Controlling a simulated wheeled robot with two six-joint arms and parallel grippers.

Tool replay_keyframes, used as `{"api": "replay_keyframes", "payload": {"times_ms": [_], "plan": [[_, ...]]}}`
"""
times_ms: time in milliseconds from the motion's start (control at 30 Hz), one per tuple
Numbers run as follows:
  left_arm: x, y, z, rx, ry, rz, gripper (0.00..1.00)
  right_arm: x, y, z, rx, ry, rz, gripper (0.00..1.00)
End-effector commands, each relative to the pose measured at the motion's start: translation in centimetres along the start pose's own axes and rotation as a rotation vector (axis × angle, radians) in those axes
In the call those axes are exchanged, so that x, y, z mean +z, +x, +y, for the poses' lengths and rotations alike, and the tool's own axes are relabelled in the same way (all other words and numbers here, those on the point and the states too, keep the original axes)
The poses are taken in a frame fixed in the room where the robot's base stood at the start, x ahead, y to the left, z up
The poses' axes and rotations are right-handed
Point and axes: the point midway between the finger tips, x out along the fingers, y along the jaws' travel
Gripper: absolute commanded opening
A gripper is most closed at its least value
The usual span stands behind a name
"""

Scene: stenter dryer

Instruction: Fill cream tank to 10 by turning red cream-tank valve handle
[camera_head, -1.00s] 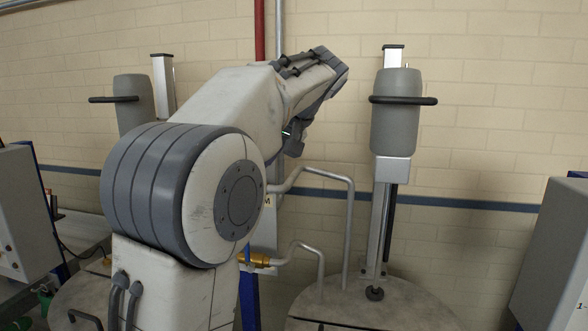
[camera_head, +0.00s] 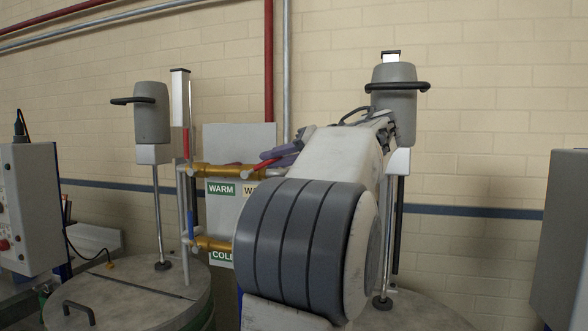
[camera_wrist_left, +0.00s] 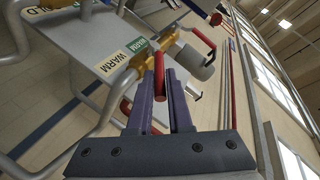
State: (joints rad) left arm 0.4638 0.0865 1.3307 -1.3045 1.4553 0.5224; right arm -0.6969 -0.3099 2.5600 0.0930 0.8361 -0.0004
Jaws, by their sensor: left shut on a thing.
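My left gripper (camera_head: 276,158) comes in from the right behind my large arm joint and reaches the pipe panel. In the left wrist view its purple fingers (camera_wrist_left: 160,92) are shut around a red valve handle (camera_wrist_left: 158,74). This red handle also shows in the head view (camera_head: 262,164), by the right end of the upper brass pipe, above a partly covered cream label (camera_head: 250,190). The right tank's lid (camera_head: 432,310) is partly hidden by my arm. No level reading is visible. My right gripper is not in view.
Another red handle (camera_head: 186,142) stands upright at the upper brass valve's left end, above a green WARM label (camera_head: 221,188). A blue handle (camera_head: 190,222) is below it. The left tank (camera_head: 140,295) and grey cabinets (camera_head: 565,240) flank the area.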

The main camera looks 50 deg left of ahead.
Motion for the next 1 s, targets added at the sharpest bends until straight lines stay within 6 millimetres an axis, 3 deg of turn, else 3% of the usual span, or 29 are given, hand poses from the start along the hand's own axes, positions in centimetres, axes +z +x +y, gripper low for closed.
{"api": "replay_keyframes", "payload": {"times_ms": [467,500,533,567,867,1000], "plan": [[0.1,0.5,-0.2,-0.016,0.003,0.002,0.00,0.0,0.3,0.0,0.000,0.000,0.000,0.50],[0.1,0.5,-0.2,-0.016,0.003,0.002,0.33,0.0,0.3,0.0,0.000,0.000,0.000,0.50],[0.1,0.5,-0.2,-0.016,0.003,0.002,0.45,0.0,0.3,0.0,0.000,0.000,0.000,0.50],[0.1,0.5,-0.2,-0.015,0.003,0.002,0.48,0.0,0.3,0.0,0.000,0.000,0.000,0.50],[0.1,0.3,-0.1,-0.014,0.003,0.002,0.48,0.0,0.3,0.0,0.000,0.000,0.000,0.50],[0.1,-0.9,0.0,-0.012,0.003,0.005,0.48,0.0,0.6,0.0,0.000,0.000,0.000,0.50]]}}
